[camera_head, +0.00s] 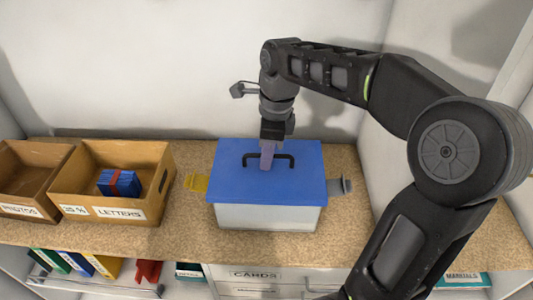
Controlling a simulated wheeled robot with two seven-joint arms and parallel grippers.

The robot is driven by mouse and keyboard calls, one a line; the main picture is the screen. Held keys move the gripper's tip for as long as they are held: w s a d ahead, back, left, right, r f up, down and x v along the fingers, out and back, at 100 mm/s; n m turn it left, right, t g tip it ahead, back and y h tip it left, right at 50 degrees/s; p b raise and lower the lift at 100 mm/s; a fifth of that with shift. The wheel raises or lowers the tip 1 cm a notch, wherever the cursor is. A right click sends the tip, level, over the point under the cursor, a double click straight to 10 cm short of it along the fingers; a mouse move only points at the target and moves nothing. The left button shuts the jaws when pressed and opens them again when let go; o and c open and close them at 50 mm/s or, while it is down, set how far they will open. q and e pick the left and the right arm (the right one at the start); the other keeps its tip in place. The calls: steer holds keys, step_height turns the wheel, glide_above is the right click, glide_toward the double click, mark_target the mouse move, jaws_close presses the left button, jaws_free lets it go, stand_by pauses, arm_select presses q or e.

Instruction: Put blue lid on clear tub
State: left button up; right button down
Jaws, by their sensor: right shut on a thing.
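The blue lid (300,187) lies over the top of the clear tub (265,218) and covers its opening. The lid looks roughly level and lined up with the tub; whether it is fully seated I cannot tell. A dark handle (284,157) stands up from the lid's middle. The fingertips partly hide the handle. My left gripper is not in view.
Two open boxes, PHOTOS (22,210) and LETTERS (140,214), stand on the left. A wall is close behind; speckled shelf (190,240) shows bare in front.

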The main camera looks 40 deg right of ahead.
steer(key=shift+f+b, duration=0.6)
steer(key=shift+f, duration=0.5)
steer(key=c, duration=1.4)
jaws_free()
steer(key=shift+r, duration=0.6)
steer(key=r, duration=0.5)
steer(key=shift+s+d+r+p, duration=0.2)
steer(key=shift+d+r+p, duration=0.1)
steer(key=shift+r+p, duration=0.05)
steer(key=shift+r, duration=0.5)
